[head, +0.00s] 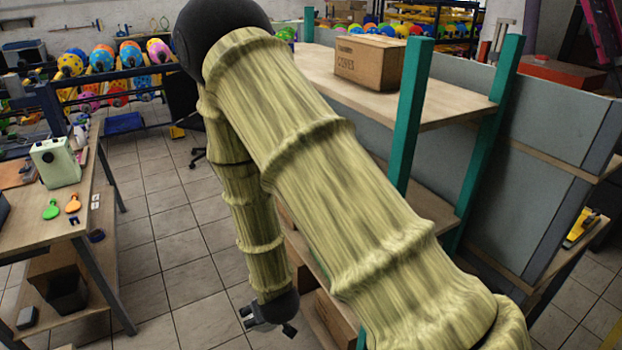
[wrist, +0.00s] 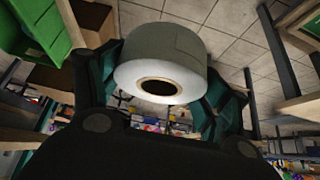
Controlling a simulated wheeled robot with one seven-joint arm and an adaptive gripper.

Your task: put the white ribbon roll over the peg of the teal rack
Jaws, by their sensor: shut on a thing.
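The white ribbon roll (wrist: 160,78) is between the teal-padded fingers of my gripper (wrist: 158,92) in the wrist view. My gripper is shut on its sides, and the roll's round face with its brown-edged hole is turned toward the wrist camera. In the head view my gripper (head: 268,318) hangs low beside the left side of the teal rack (head: 408,120), above the floor. The roll cannot be made out there. The rack has teal posts and wooden shelves. My arm covers much of its near side, and I cannot make out its peg.
A cardboard box (head: 369,62) stands on the rack's top shelf. A workbench (head: 55,222) with a pale green device (head: 56,162) stands at the left. Tiled floor (head: 165,240) lies free between bench and rack. A green bin (wrist: 38,32) shows in the wrist view's upper left.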

